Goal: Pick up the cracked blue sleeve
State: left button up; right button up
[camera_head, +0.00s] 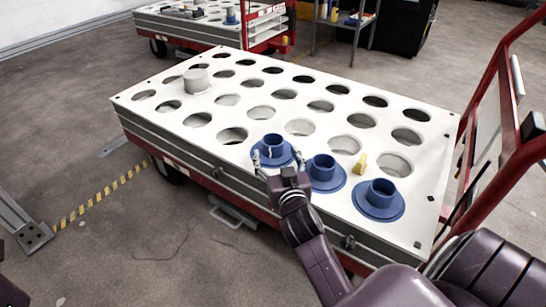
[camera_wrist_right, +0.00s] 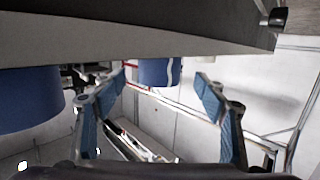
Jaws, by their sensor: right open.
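Three blue flanged sleeves stand upright in a row along the front edge of the white cart top. The leftmost blue sleeve (camera_head: 272,141) has a pale, crack-like line down its side. The middle sleeve (camera_head: 322,163) and right sleeve (camera_head: 381,187) show no clear crack. My right gripper (camera_head: 278,161) is open, its fingers on either side of the leftmost sleeve's front. In the right wrist view, the blue sleeve (camera_wrist_right: 158,73) with a pale streak shows beyond and between the open fingers (camera_wrist_right: 160,88). Contact cannot be told. My left gripper is out of view.
The white cart top (camera_head: 230,114) has rows of round holes. A grey cylinder (camera_head: 196,80) stands at its far left, and a small yellow piece (camera_head: 360,164) lies near the sleeves. A red rail (camera_head: 482,95) rises at the right. Another blue part (camera_wrist_right: 28,98) shows left in the wrist view.

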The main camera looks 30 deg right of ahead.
aim_at(275, 150)
jog(key=b+x, duration=0.1)
jog(key=x, duration=0.2)
jog(key=shift+w, duration=0.2)
jog(key=c, duration=1.2)
jog(key=shift+c, duration=1.2)
jog(key=shift+r, duration=0.15)
